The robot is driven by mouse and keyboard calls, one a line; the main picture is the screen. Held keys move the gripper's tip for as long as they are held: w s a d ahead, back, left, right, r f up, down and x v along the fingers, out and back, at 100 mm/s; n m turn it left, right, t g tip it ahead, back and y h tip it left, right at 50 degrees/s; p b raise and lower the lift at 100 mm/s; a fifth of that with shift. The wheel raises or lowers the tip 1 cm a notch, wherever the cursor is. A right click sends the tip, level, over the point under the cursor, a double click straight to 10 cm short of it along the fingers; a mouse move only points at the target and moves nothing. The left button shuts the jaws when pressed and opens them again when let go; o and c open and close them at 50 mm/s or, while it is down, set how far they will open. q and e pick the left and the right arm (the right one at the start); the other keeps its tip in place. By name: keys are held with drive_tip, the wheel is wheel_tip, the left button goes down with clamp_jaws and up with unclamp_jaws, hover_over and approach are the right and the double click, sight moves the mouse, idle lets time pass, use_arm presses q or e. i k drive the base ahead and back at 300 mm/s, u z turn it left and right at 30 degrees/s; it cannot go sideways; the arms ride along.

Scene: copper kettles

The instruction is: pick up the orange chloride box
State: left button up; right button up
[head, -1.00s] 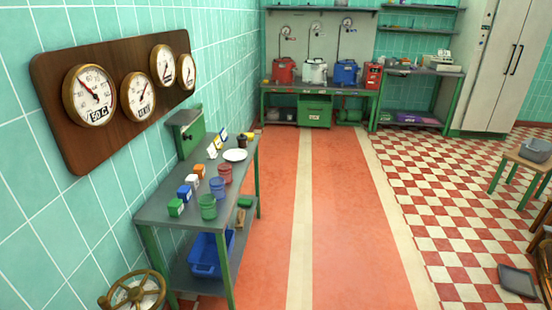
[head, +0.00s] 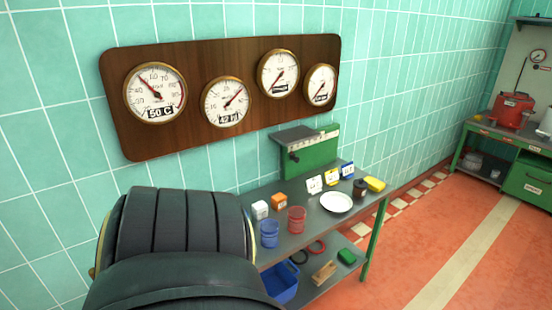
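The orange chloride box (head: 279,201) is a small orange box with a white upper part. It stands on the grey top of the green-legged table (head: 318,226) by the tiled wall. A white box (head: 260,210) stands just left of it. A red cup (head: 296,219) and a blue cup (head: 269,234) stand in front of these boxes. Neither of my grippers is in view. A large dark ribbed shape close to the camera hides the left end of the table.
Right of the orange box are small cards (head: 314,184), a white plate (head: 336,202), a dark jar (head: 360,187) and a yellow item (head: 374,184). A green wall box (head: 310,155) hangs behind. A blue bin (head: 281,285) is below. The red floor (head: 420,245) at right is clear.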

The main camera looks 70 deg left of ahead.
sight(278, 201)
drive_tip(key=u, duration=0.95)
drive_tip(key=i, duration=0.9)
drive_tip(key=u, duration=0.95)
